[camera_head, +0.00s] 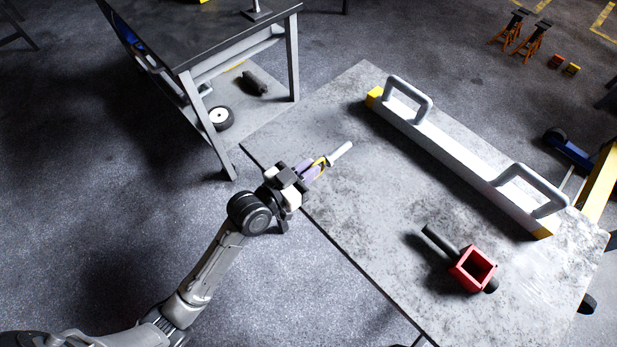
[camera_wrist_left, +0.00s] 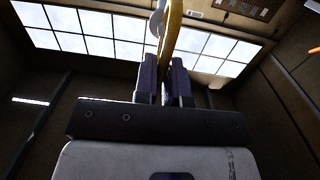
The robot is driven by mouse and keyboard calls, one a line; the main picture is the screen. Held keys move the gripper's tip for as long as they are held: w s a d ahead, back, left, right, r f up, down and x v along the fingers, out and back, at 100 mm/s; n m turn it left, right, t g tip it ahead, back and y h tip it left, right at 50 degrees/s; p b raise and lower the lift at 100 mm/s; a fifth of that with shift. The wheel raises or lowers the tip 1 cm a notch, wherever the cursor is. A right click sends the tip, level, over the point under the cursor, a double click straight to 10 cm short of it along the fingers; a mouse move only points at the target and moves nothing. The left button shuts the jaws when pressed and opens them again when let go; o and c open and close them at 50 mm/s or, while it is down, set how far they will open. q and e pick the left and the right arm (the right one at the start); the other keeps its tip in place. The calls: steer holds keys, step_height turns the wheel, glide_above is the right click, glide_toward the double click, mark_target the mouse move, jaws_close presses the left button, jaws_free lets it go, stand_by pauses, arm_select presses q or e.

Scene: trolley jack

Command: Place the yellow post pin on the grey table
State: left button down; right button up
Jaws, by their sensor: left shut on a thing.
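My left gripper (camera_head: 313,171) is shut on the yellow post pin (camera_head: 341,153), above the near left edge of the grey table (camera_head: 350,205). The pin shows a yellow loop between the fingers and a pale rod reaching beyond them to the right. In the left wrist view, the fingers (camera_wrist_left: 164,85) are closed around the yellow part (camera_wrist_left: 173,30), with a pale piece beside it. The fingers hide part of the pin. I cannot tell how high it is above the tabletop. My right gripper is not in view.
A long white beam with two handles (camera_head: 460,155) lies along the table's far side. A red square-framed part (camera_head: 473,268) with a dark rod lies at the front right. A dark-topped trolley (camera_head: 200,35) stands at upper left. The table's middle is clear.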

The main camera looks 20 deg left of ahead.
arm_select(q)
step_height(320, 180, down, 4)
steer(key=shift+r+b, duration=0.1)
steer(key=shift+b, duration=0.8)
steer(key=c, duration=1.7)
jaws_free()
steer(key=shift+f, duration=0.2)
steer(key=o, duration=0.5)
